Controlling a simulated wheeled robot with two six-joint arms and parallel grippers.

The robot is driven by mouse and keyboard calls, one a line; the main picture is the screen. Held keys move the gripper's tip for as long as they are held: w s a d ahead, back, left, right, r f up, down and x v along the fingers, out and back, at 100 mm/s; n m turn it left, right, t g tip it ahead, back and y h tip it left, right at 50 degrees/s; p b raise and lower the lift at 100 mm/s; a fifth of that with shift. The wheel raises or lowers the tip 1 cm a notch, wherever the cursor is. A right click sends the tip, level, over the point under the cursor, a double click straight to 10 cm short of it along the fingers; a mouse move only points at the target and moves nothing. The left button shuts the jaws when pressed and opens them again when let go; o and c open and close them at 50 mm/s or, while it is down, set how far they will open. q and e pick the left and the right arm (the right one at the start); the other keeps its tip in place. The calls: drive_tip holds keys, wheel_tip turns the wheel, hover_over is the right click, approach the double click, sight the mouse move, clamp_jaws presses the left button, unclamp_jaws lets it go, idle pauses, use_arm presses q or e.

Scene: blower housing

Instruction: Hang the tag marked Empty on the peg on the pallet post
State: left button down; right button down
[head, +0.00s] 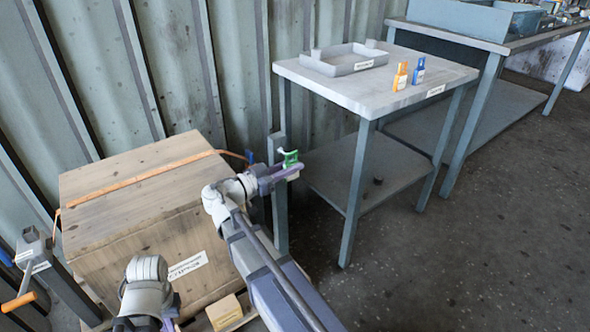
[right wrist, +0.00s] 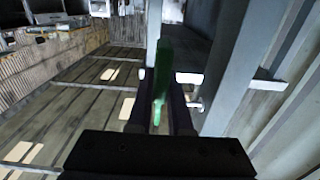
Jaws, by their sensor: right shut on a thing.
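My right gripper (head: 286,171) is shut on a green tag (head: 291,157), held upright beside the top of the grey pallet post (head: 280,215). In the right wrist view the green tag (right wrist: 162,75) stands edge-on between the fingers (right wrist: 160,115). A small pale peg-like piece (right wrist: 195,103) shows just right of the fingers, by a grey upright (right wrist: 235,65); the tag looks apart from it. I cannot read the tag's marking. An orange tag (head: 400,76) and a blue tag (head: 418,72) stand on the table. My left gripper (head: 160,323) is cut off at the bottom edge.
A wooden crate (head: 125,185) with an orange strap is left of the post. The grey table (head: 345,95) with a shallow tray (head: 343,67) stands behind and right of it. The corrugated wall (head: 235,75) is close behind. The floor (head: 440,240) at right is clear.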

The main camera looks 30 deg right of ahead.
drive_tip(key=shift+w+f, duration=0.1)
drive_tip(key=shift+w, duration=1)
drive_tip(key=shift+w+a+f+b, duration=0.1)
drive_tip(key=shift+w+f+b, duration=0.25)
drive_tip(key=shift+w+b, duration=0.15)
drive_tip(key=c, duration=0.8)
unclamp_jaws()
drive_tip(key=shift+c, duration=0.2)
drive_tip(key=shift+o, duration=0.4)
drive_tip(key=shift+w, duration=0.1)
drive_tip(key=shift+a+r, duration=0.1)
